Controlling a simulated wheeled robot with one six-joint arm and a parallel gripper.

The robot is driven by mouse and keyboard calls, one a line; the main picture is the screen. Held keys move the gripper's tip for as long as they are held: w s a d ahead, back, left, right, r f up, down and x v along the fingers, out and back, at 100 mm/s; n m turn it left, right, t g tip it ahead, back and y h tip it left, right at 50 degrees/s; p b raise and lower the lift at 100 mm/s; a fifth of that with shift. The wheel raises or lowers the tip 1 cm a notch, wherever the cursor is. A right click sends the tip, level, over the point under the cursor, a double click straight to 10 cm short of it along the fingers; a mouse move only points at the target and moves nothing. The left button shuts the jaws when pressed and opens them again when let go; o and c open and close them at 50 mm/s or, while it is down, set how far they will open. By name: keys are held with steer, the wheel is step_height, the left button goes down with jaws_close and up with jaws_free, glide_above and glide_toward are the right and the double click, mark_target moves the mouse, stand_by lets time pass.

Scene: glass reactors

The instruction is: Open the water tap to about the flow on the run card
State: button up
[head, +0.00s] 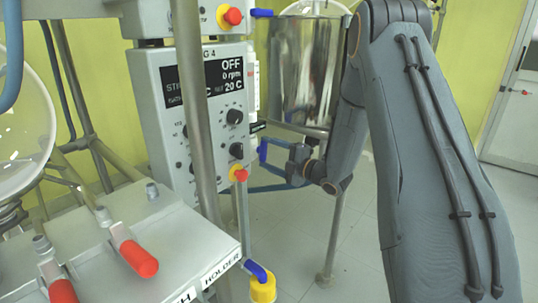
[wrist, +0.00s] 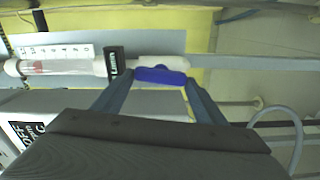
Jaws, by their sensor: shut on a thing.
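The water tap's blue handle (wrist: 160,75) sits between the two fingertips of my gripper (wrist: 157,82) in the wrist view. My gripper is shut on it. In the head view the blue handle (head: 263,150) shows beside the reactor's control box, with my gripper (head: 275,163) at it. A clear flow tube (wrist: 75,68) with a white scale lies left of the handle in the wrist view, a reddish part inside it near its left end. A small black label (wrist: 114,62) stands between tube and handle; its print is too small to read surely. I cannot make out a run card.
The control box (head: 200,120) reads OFF, 0 rpm and 20 C. A grey post (head: 197,100) stands before it. A shiny metal vessel (head: 305,70) is behind my arm. Open floor lies at the lower middle.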

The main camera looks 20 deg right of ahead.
stand_by(0.3)
steer(key=o, duration=1.1)
steer(key=shift+w, duration=0.1)
steer(key=shift+c, duration=0.2)
steer(key=p+v, duration=0.1)
steer(key=v, duration=0.7)
steer(key=shift+w, duration=0.1)
